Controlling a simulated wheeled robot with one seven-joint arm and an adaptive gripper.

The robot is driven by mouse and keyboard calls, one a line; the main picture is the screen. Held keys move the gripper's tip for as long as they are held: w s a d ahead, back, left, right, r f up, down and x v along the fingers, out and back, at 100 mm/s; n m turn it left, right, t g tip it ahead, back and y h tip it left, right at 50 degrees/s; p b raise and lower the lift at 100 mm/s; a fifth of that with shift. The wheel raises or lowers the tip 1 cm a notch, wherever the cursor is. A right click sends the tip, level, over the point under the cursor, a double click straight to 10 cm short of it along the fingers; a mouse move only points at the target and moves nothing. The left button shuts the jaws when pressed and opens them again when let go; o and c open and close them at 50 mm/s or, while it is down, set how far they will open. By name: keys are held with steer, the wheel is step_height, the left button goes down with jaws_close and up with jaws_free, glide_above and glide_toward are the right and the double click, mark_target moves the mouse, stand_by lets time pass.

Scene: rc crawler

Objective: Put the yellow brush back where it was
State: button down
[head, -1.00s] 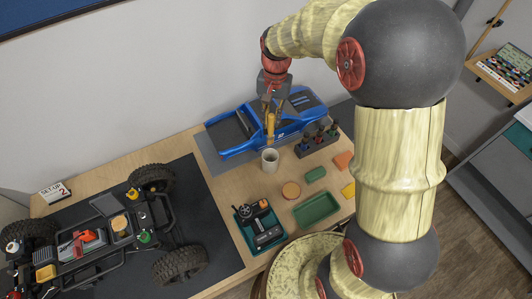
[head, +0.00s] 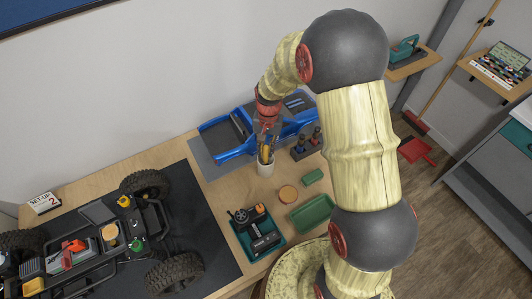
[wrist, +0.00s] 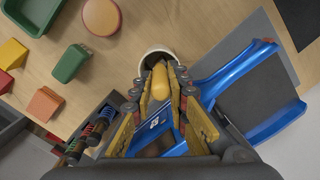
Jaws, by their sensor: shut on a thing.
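The yellow brush (wrist: 160,82) is between the fingers of my gripper (wrist: 160,92), which is shut on it. In the head view my gripper (head: 266,142) points down over the pale cup (head: 265,170), and the lower end of the brush (head: 265,153) is at the cup's mouth. In the wrist view the brush end overlaps the opening of the cup (wrist: 147,62). How deep the brush is inside cannot be told. My fingers partly hide the brush.
The blue car body (head: 226,153) lies behind and beside the cup. A dark holder with shock absorbers (head: 303,150) stands to the right. A round orange-topped disc (head: 288,194), a green block (head: 312,176), a green tray (head: 313,214) and a teal tray (head: 278,246) with a controller are in front.

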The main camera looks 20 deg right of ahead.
steer(key=shift+f, duration=0.95)
steer(key=c, duration=1.7)
jaws_free()
steer(key=shift+c, duration=0.2)
